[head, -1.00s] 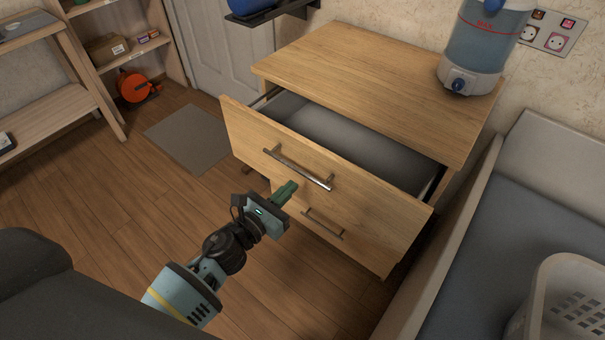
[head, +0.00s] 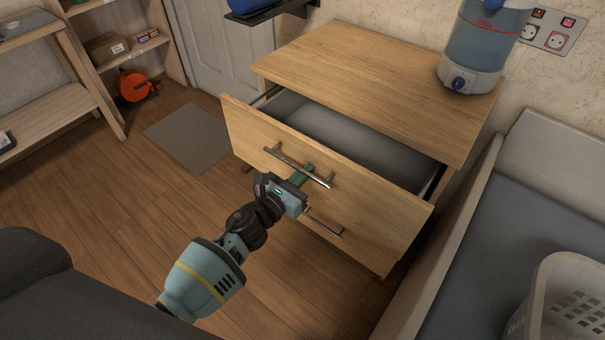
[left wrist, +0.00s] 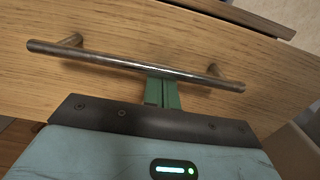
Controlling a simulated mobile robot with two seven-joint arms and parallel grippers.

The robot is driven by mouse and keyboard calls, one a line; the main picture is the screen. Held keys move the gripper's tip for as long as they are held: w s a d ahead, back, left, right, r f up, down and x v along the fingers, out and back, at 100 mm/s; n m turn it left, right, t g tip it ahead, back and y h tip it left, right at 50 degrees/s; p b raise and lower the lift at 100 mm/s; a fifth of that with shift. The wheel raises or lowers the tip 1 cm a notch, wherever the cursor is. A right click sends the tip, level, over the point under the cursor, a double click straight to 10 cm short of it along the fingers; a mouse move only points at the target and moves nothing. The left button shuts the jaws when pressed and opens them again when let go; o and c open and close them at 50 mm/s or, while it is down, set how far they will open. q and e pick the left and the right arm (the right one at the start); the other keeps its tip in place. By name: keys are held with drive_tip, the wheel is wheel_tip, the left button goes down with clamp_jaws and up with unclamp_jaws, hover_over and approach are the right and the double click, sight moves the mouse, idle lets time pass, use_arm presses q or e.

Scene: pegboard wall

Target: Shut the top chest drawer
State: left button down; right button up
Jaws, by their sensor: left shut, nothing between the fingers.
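The wooden chest (head: 370,75) stands against the wall with its top drawer (head: 240,128) pulled well out, its grey inside showing empty. A metal bar handle (head: 285,160) runs across the drawer front; it also shows in the left wrist view (left wrist: 120,60). My left gripper (head: 304,172) is shut and empty, its green fingers at the top drawer's handle, near the middle of the front. In the left wrist view the fingertips (left wrist: 162,88) reach the bar from below; I cannot tell whether they touch the drawer front. My right gripper is not in view.
A lower drawer handle (head: 325,224) sits below the top drawer. A water dispenser (head: 478,50) stands on the chest top. A grey-topped bench (head: 500,240) with a white basket (head: 560,300) flanks the right side. Wooden floor is clear to the left, around a grey mat (head: 190,137).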

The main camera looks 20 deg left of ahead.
use_arm(q)
drive_tip(key=b+x, duration=0.2)
drive_tip(key=x, duration=0.4)
drive_tip(key=shift+f+b, duration=0.2)
drive_tip(key=shift+b, duration=0.15)
drive_tip(key=r+b+x, duration=0.1)
drive_tip(key=b+x, duration=0.3)
drive_tip(key=x, duration=0.4)
drive_tip(key=shift+w+b, duration=0.25)
drive_tip(key=shift+b, duration=0.05)
